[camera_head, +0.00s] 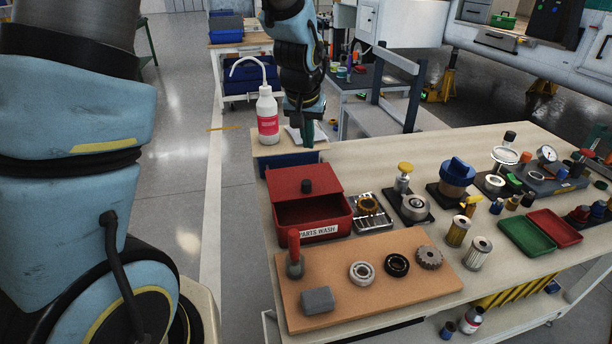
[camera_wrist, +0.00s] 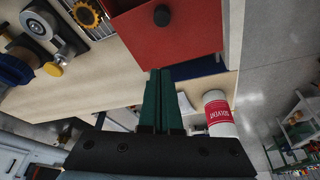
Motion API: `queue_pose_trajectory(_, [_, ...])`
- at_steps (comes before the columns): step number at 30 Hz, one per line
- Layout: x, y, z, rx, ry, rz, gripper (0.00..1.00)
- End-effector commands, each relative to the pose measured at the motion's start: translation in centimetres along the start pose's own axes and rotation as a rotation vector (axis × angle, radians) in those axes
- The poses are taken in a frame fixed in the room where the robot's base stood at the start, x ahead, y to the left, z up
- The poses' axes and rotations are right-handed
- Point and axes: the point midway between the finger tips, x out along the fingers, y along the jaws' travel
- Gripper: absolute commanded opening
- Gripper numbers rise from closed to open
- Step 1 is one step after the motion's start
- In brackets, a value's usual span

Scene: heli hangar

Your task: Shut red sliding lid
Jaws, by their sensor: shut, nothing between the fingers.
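The red parts wash box (camera_head: 318,232) stands near the left end of the bench. Its red sliding lid (camera_head: 285,181) covers the back part and carries a black knob (camera_head: 307,186); the front of the box is open, showing a dark interior. The lid (camera_wrist: 185,38) and its knob (camera_wrist: 162,15) also show at the top of the wrist view. My gripper (camera_head: 308,138) is behind the box, at the bench's far edge, apart from the knob. In the wrist view, its green fingers (camera_wrist: 161,75) are together and empty, pointing toward the lid.
A white solvent bottle (camera_head: 267,116) stands close to the left of my gripper. A cork-coloured board (camera_head: 335,305) with a red-handled tool and round parts lies in front of the box.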

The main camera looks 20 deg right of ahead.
Motion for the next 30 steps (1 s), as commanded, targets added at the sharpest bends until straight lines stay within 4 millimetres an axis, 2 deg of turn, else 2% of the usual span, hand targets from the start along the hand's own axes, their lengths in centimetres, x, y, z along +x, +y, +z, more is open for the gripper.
queue_pose_trajectory(5, [1.3, 0.2, -0.1, 0.003, -0.002, 0.0, 0.0])
queue_pose_trajectory(20, [9.8, 0.1, 0.0, 0.002, -0.003, 0.0, 0.0])
queue_pose_trajectory(25, [8.9, 0.2, 2.1, 0.002, -0.001, 0.0, 0.0])
queue_pose_trajectory(30, [8.7, 0.2, 3.4, 0.003, 0.0, 0.001, 0.0])
